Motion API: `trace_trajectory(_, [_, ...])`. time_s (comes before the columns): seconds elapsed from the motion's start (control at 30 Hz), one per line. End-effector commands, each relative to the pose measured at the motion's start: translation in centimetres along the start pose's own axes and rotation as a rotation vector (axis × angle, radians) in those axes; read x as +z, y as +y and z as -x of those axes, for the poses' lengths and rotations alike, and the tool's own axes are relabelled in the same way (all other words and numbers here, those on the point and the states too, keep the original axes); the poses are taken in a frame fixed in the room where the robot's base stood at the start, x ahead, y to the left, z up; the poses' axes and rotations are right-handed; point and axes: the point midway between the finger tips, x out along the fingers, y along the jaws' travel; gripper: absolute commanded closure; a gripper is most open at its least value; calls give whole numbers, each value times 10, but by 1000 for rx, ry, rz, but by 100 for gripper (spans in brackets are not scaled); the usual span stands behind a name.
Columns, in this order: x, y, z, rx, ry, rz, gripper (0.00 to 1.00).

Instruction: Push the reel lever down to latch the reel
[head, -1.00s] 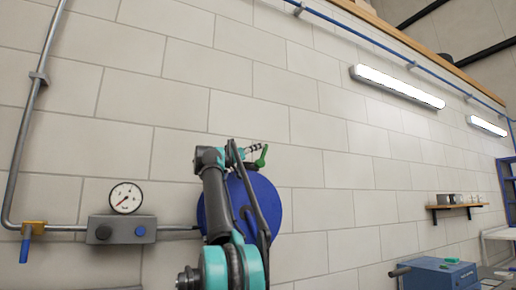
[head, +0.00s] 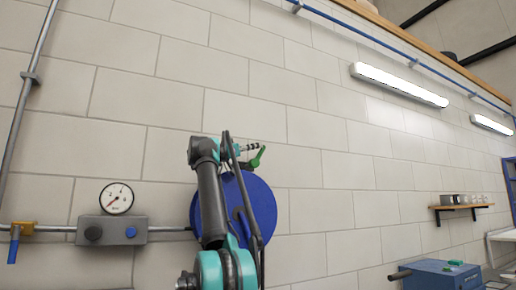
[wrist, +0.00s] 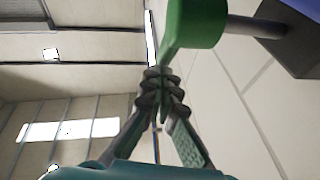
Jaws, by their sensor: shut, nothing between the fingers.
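The round blue reel (head: 264,207) is mounted on the tiled wall, partly hidden behind my arm. The green reel lever (head: 258,156) stands at the reel's upper edge, tilted up to the right. My gripper (head: 254,147) is at the lever's upper left, its fingers pointing right towards it. In the wrist view, my gripper (wrist: 160,76) has its dark ribbed fingertips together with nothing between them. The green lever (wrist: 195,24) is large and close, just past the fingertips. I cannot tell whether they touch.
A grey box with a gauge (head: 117,198) and a pipe with a blue-handled valve (head: 15,241) are at left. A shelf (head: 461,206) and a blue machine (head: 440,275) are at right. The wall around the lever is clear.

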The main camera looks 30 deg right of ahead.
Motion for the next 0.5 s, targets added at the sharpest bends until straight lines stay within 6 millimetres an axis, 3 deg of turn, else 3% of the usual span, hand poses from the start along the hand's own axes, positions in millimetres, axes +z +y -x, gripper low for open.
trace_trajectory(0.5, [14, 6, -19, 2, 0, 1, 100])
